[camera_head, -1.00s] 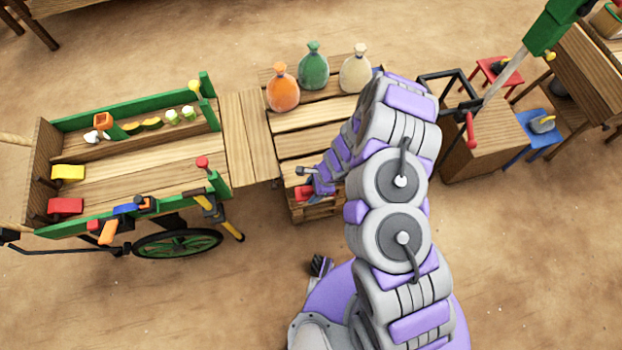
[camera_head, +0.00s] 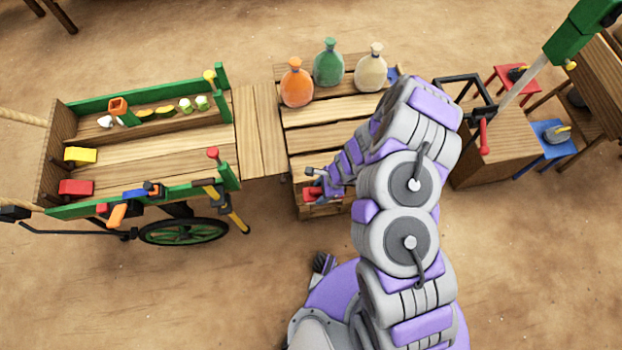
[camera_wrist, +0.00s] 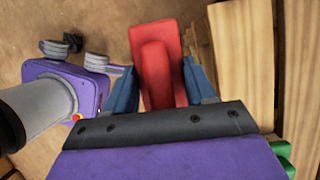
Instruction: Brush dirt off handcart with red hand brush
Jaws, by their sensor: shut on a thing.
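The red hand brush (camera_wrist: 156,62) is between the two blue fingers of my gripper (camera_wrist: 160,78) in the wrist view, and the gripper is shut on it. Its bristles cannot be made out. In the head view, the red brush (camera_head: 312,195) and my gripper (camera_head: 322,187) are over the front end of the wooden pallet stand, partly hidden by my arm. The handcart (camera_head: 150,160) stands at the left, with a wooden bed, green side rails and a spoked wheel. My gripper is to the right of it, apart from it. I cannot make out dirt on the cart.
A plank (camera_head: 258,130) bridges cart and stand. A wooden box (camera_head: 500,150) and blue stool (camera_head: 553,143) are right.

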